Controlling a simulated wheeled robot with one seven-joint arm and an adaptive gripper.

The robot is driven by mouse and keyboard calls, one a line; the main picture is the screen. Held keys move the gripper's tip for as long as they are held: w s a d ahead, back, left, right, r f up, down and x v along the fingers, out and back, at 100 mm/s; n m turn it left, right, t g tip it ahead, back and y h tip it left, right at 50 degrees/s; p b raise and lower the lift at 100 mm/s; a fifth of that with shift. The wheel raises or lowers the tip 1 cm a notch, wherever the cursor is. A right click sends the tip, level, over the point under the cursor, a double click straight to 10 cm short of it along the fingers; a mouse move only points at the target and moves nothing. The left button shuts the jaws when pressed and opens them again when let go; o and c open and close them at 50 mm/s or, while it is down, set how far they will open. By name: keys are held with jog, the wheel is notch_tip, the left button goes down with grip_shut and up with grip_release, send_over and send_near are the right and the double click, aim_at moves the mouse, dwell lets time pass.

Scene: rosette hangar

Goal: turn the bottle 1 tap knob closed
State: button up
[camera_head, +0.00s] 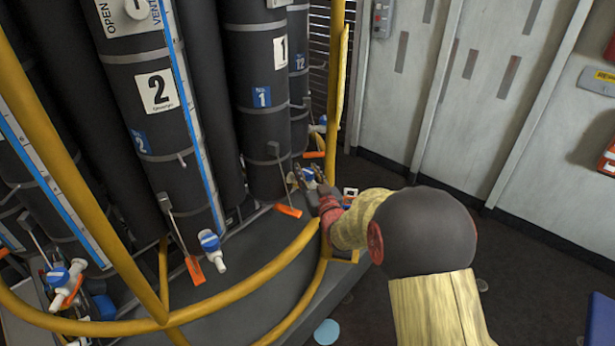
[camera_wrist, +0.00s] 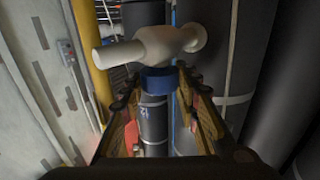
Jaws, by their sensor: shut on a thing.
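Bottle 1 (camera_head: 262,125) is a tall dark cylinder with a white "1" plate and a blue tag in the head view. Its tap, with a blue knob (camera_head: 308,174), is low beside it and partly hidden by my gripper (camera_head: 314,184). In the wrist view the white tap body (camera_wrist: 155,46) lies across the top, with the blue knob (camera_wrist: 158,80) below it. The fingers of my gripper (camera_wrist: 163,92) stand on either side of the blue knob and are shut on it. How far the knob is turned cannot be told.
A yellow rail (camera_head: 290,255) curves around the rack close to my arm. Bottle 2 (camera_head: 150,110) stands left, with its own blue-and-white tap (camera_head: 211,248). An orange tag (camera_head: 289,211) hangs near the gripper. Grey wall panels (camera_head: 480,90) and open dark floor lie right.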

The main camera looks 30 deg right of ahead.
aim_at(307, 171)
jog(key=m+h+b, duration=0.1)
jog(key=h, duration=0.1)
jog(key=m+g+h+b, duration=0.1)
jog(key=h, duration=0.1)
jog(key=shift+a+f+m, duration=0.1)
jog(key=shift+a+m, duration=0.1)
jog(key=shift+m, duration=0.2)
jog(key=m+g+h, duration=0.2)
jog(key=h, duration=0.1)
jog(key=shift+w, duration=0.1)
jog(key=m+g+h+p, duration=0.1)
jog(key=m+g+h, duration=0.1)
jog(key=m+g+h+p, duration=0.2)
jog(key=shift+r+g+h, duration=0.2)
jog(key=shift+g+h, duration=0.2)
jog(key=shift+d+m+g+h+p, duration=0.15)
jog(key=shift+m+g+h+p, duration=1)
jog(key=shift+m+g, duration=1)
jog(key=shift+g, duration=0.55)
jog(key=o, duration=1.1)
jog(key=shift+c, duration=0.2)
jog(key=shift+o, duration=0.6)
jog(key=shift+f, duration=0.1)
notch_tip(307, 171, up, 10)
